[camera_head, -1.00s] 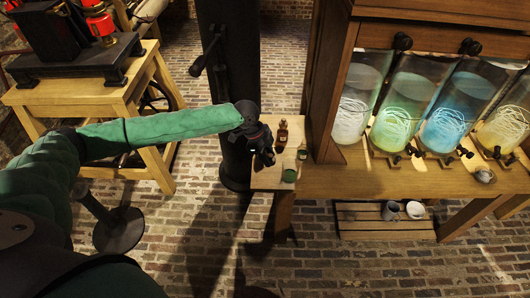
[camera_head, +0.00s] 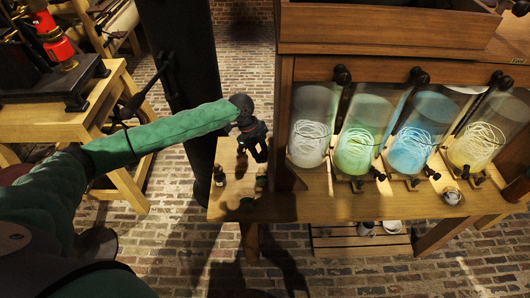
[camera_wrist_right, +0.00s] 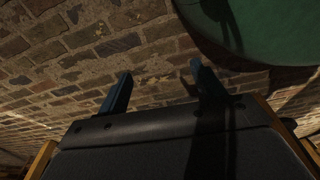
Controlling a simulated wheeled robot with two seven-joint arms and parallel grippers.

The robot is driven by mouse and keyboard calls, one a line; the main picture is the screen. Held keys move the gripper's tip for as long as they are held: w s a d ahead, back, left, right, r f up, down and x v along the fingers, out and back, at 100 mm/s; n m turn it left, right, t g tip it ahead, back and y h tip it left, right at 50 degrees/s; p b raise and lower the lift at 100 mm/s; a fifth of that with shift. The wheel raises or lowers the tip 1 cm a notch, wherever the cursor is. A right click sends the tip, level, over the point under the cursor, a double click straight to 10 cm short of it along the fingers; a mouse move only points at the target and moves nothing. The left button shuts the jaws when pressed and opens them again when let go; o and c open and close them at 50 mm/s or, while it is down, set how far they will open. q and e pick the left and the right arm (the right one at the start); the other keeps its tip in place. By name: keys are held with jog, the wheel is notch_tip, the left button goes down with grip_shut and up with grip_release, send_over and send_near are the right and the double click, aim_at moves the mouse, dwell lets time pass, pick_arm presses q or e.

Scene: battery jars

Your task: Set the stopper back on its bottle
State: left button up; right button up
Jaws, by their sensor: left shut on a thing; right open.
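My left gripper (camera_head: 259,158) reaches in from the left, above the right part of the small wooden side table (camera_head: 225,204). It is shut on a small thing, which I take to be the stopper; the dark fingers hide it. A small amber bottle (camera_head: 218,176) stands on the table to the left of the gripper. Another small dark bottle (camera_head: 241,164) stands closer beside the fingers. Whether their necks are open is too small to tell. My right gripper (camera_wrist_right: 161,84) is open and empty in the right wrist view, with brick floor beyond it.
A green item (camera_head: 261,182) and a dark green round one (camera_head: 247,203) are near the table's right side. The wooden rack with several glowing glass jars (camera_head: 355,145) stands close on the right. A dark column (camera_head: 184,60) rises behind the table.

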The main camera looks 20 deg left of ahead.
aim_at(262, 170)
pick_arm(q)
jog(key=shift+s+a+r+m, duration=0.1)
jog(key=shift+s+a+m, duration=0.2)
jog(key=shift+m, duration=0.1)
jog(key=shift+w+d+f+b, duration=0.2)
jog(key=shift+f+b, duration=0.15)
jog(key=shift+f, duration=0.55)
jog(key=shift+s+a+f+b, duration=0.1)
jog(key=shift+s+f+b, duration=0.1)
jog(key=shift+f+b, duration=1.2)
jog(key=shift+f, duration=0.65)
pick_arm(e)
jog(key=w+a+r, duration=0.3)
jog(key=w+r, duration=0.2)
jog(key=shift+w+r, duration=0.25)
jog(key=shift+r, duration=0.15)
jog(key=shift+s, duration=0.15)
